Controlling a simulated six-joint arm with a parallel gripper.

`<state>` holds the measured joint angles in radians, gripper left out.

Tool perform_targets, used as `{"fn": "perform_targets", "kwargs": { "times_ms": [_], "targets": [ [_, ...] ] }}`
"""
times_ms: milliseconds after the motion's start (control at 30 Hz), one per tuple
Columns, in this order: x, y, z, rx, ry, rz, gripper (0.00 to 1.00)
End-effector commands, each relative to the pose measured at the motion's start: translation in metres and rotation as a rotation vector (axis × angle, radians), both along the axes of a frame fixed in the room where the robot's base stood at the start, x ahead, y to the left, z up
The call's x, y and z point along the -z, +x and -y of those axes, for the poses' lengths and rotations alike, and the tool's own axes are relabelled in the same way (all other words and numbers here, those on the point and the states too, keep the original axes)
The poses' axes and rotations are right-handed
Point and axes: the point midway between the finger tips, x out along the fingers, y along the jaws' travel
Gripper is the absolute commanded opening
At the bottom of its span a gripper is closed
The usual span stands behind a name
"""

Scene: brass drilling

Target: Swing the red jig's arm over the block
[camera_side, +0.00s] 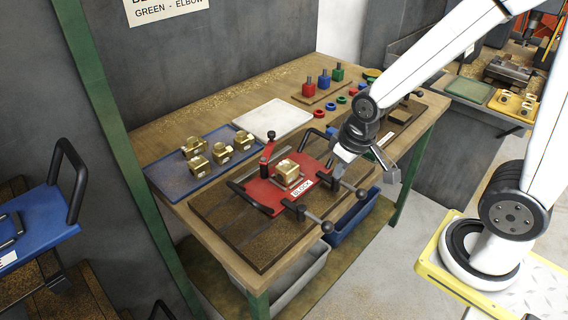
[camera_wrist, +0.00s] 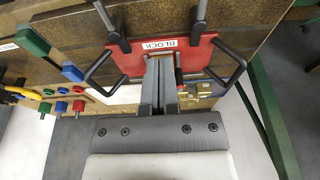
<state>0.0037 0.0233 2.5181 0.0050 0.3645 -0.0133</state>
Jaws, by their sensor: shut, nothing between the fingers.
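The red jig (camera_side: 262,191) is a plate with a BLOCK label and black side handles, lying on a dark board on the bench. A brass block (camera_side: 288,169) sits in its middle, its top uncovered. The jig's red arm (camera_side: 267,153), with a dark knob, is at the plate's back left corner, beside the block and not over it. My gripper (camera_side: 338,170) is shut and empty, near the jig's right side. In the wrist view my fingers (camera_wrist: 162,85) point at the red plate (camera_wrist: 206,52) and hide much of its middle; the red arm is not clear there.
Two black-knobbed clamps (camera_side: 318,220) stick out from the jig's front edge. A blue tray (camera_side: 174,180) with several brass pieces lies left. A white mat (camera_side: 272,119) lies behind. Red, blue and green pieces (camera_side: 323,80) stand at the back.

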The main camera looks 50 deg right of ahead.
Motion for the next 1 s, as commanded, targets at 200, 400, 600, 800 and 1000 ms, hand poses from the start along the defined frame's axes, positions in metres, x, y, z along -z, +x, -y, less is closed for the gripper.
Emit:
{"fn": "perform_targets", "kwargs": {
  "times_ms": [200,400,600,800,1000],
  "targets": [
    [-0.008,0.035,0.003,-0.011,0.0,0.011,0.0],
    [-0.018,0.078,0.007,-0.029,0.0,0.022,0.0],
    [-0.027,0.121,0.012,-0.048,0.001,0.037,0.0],
    [-0.035,0.162,0.018,-0.068,0.002,0.052,0.0],
    [-0.042,0.201,0.025,-0.091,0.004,0.067,0.0]
  ]
}}
